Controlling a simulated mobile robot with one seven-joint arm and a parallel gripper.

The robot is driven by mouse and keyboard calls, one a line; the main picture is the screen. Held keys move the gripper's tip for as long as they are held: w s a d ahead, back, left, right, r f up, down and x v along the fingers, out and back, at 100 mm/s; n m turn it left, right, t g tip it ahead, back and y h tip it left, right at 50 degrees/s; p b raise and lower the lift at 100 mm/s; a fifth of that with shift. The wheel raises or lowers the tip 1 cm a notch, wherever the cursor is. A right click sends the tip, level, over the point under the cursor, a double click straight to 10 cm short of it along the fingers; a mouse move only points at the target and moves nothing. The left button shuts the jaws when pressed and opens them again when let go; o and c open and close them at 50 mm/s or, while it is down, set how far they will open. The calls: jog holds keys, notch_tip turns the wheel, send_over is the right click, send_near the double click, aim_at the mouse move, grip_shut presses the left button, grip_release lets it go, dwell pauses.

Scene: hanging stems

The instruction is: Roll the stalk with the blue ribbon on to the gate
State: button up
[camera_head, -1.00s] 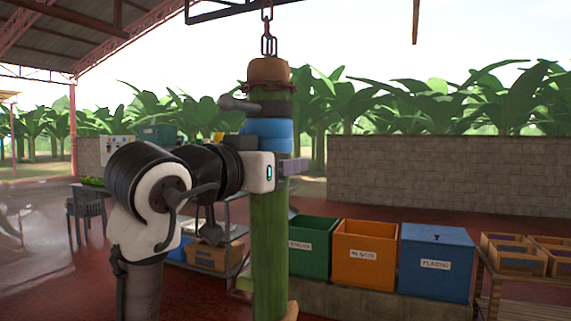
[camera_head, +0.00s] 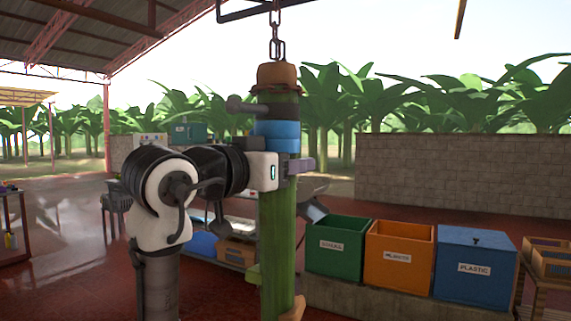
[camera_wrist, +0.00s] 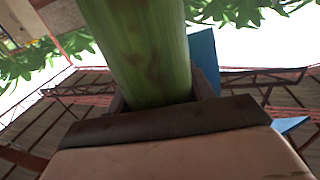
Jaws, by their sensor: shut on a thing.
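The green stalk (camera_head: 278,225) hangs upright from a chain (camera_head: 275,35), with a brown cap at its top. A blue ribbon (camera_head: 278,135) is wrapped around it near the top, just above my gripper. My gripper (camera_head: 290,168) is shut on the stalk below the ribbon. In the wrist view the stalk (camera_wrist: 145,50) fills the middle between the fingers, with a blue piece of ribbon at its right. The gate cannot be made out in these frames.
Green (camera_head: 338,245), orange (camera_head: 398,253) and blue (camera_head: 474,267) bins stand on a low ledge to the right. A block wall (camera_head: 450,180) runs behind them. A dark overhead rail (camera_head: 245,13) runs above the stalk. Open red floor (camera_head: 60,235) lies to the left.

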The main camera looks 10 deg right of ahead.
jog(key=o, duration=1.3)
jog(key=shift+o, duration=0.2)
jog(key=b+v, duration=0.4)
jog(key=v, duration=0.9)
jog(key=shift+s+a, duration=0.25)
jog(key=shift+a, duration=0.05)
